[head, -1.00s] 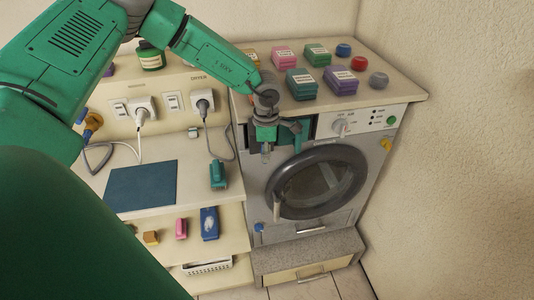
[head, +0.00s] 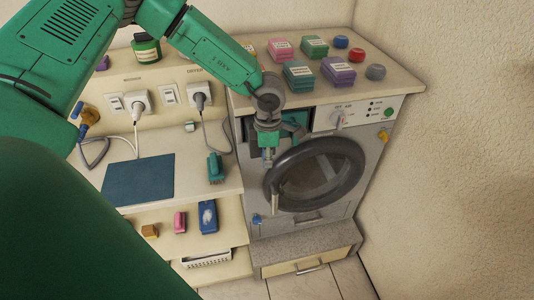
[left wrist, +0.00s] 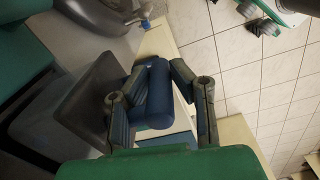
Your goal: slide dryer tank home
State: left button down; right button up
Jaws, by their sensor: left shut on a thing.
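The dryer (head: 345,210) stands at the right with its round door shut. The dryer tank, a teal piece (head: 296,121), shows in the slot at the dryer's upper left, partly hidden by my arm. How deep it sits cannot be told. My left gripper (head: 268,150) is in front of this slot, pointing down. In the left wrist view its two fingers (left wrist: 153,100) are closed around a blue rounded bar (left wrist: 152,88), which looks like the tank's handle. My right gripper is not in view.
Several coloured boxes (head: 299,74) and round lids stand on the dryer's top. A dial (head: 340,119) is right of the slot. A counter with a dark blue mat (head: 139,180) and a green brush-like item (head: 215,167) lies left. A wall bounds the right side.

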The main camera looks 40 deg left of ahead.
pick_arm(q)
jog(key=shift+s+d, duration=1.2)
jog(key=shift+d, duration=0.3)
jog(key=shift+r, duration=0.15)
jog(key=shift+w+a, duration=0.2)
jog(key=shift+a, duration=0.05)
jog(key=w+a, duration=0.4)
jog(key=a, duration=0.1)
jog(key=shift+w+a, duration=0.2)
jog(key=shift+a, duration=0.1)
dwell(1.8)
jog(key=shift+w+a, duration=0.4)
jog(key=shift+a, duration=0.05)
jog(key=c, duration=1.3)
grip_release()
